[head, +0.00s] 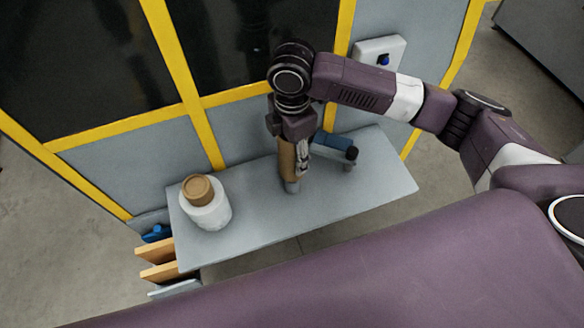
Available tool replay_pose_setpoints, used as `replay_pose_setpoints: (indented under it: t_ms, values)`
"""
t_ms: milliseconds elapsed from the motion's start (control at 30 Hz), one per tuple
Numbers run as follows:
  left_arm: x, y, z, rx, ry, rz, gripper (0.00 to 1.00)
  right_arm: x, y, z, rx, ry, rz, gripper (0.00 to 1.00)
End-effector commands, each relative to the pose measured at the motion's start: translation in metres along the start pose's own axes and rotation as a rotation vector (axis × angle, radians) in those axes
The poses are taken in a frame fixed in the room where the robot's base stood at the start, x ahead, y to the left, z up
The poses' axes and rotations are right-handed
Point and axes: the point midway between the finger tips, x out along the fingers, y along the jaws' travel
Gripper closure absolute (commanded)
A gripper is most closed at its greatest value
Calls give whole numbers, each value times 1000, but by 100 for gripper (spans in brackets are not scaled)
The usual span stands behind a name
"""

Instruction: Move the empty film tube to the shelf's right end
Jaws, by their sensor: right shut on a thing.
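A brown cardboard tube (286,157) is upright near the middle of the grey shelf (250,218). My right gripper (298,164) points down from above and is shut on the tube, hiding part of it. I cannot tell whether the tube's lower end touches the shelf. The shelf's right end (396,182) is bare at its front; a blue and black tool lies farther back. My left gripper is not in view.
A white film roll (207,209) with a brown core (198,189) stands at the shelf's left end. The blue and black tool (333,142) is right of my gripper. A yellow-framed machine wall (205,135) rises behind the shelf. Wooden boards (158,261) are at lower left.

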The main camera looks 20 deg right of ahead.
Motion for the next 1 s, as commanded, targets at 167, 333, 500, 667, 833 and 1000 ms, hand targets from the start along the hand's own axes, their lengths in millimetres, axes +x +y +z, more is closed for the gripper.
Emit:
replay_pose_setpoints:
  t_ms: [167, 333, 500, 667, 833, 1000]
  values:
    - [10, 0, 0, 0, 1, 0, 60, -48, 1, 0, -3, 0, 6, 82]
    - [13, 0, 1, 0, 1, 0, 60, -80, 1, -1, -2, 1, 3, 82]
    - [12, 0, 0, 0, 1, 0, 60, -97, 0, 0, -1, 1, 0, 82]
    - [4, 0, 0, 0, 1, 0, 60, -108, 0, 0, 0, 0, 0, 82]
    - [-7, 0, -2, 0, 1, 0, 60, -116, 0, 0, -1, 0, -1, 82]
    - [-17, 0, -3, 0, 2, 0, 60, -124, 0, 0, -1, 1, -1, 82]
